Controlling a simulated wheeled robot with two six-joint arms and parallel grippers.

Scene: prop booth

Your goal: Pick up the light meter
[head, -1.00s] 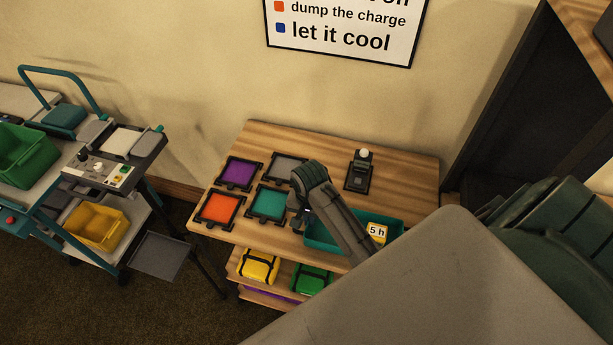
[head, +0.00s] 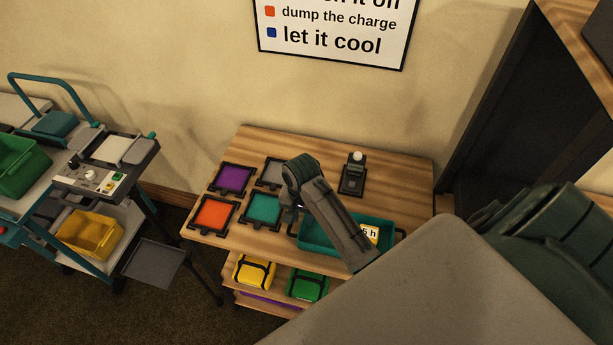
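The light meter (head: 353,175), a small dark device with a white dome on top, stands on the wooden table towards the back right. My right arm reaches in from the lower right, across the teal tray. Its wrist is left of the light meter, apart from it. My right gripper (head: 294,205) points down between the teal pad and the tray, mostly hidden behind my own arm. Its fingers cannot be made out. My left gripper is out of view.
Purple (head: 234,178), orange (head: 215,213), grey (head: 271,172) and teal (head: 263,209) framed pads lie on the table's left half. A teal tray (head: 318,243) holds a yellow block marked "h" (head: 370,233). Yellow (head: 254,271) and green (head: 307,284) cases sit below.

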